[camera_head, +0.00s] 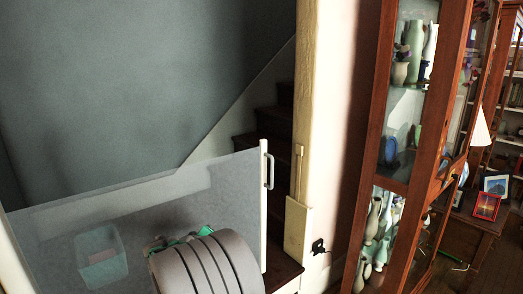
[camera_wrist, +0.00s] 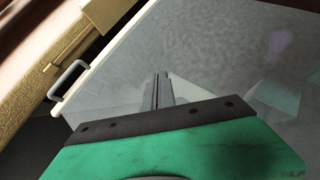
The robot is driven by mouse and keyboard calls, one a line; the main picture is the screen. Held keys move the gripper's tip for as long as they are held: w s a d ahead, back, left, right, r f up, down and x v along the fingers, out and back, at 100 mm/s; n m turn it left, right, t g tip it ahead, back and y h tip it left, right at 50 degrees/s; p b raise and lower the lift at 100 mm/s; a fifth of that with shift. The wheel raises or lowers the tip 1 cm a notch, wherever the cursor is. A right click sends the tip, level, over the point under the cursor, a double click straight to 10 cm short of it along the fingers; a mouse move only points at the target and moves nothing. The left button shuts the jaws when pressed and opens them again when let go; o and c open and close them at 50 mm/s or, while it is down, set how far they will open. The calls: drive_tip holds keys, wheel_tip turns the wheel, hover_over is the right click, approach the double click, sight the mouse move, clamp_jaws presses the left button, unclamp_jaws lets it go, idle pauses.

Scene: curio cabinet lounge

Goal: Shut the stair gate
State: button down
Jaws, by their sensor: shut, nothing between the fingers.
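The stair gate is a see-through grey mesh panel (camera_head: 60,220) with a white end post (camera_head: 263,205) and a handle (camera_head: 270,170). It stands ajar: stairs show in the gap between its end post and the cream door post (camera_head: 300,130). In the wrist view, the gate panel (camera_wrist: 220,50) fills much of the picture, with its handle (camera_wrist: 69,80) at the left. My gripper (camera_wrist: 161,76) is shut and empty, in front of the panel and right of the handle. I cannot tell whether it touches the mesh. In the head view my arm hides the fingers.
A teal bin (camera_head: 102,262) shows through the mesh at lower left. Dark wooden stairs (camera_head: 277,150) rise behind the gate. A tall glass cabinet (camera_head: 375,150) with vases stands at the right, and a small table (camera_head: 470,232) with picture frames stands beyond it.

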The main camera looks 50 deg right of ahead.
drive_tip(key=s+d+r+n+h+p, duration=0.1)
drive_tip(key=d+r+n+h+p, duration=0.2)
drive_tip(key=d+r, duration=0.4)
drive_tip(key=d+r+n+h+p, duration=0.1)
drive_tip(key=d+r+h+p, duration=0.3)
drive_tip(key=d, duration=0.6)
drive_tip(key=s+d+p+x, duration=0.1)
drive_tip(key=s+p+x, duration=0.1)
drive_tip(key=x, duration=1)
drive_tip(key=shift+d+r+p, duration=0.3)
drive_tip(key=shift+d+p, duration=0.05)
drive_tip(key=shift+p, duration=0.2)
drive_tip(key=shift+s, duration=0.15)
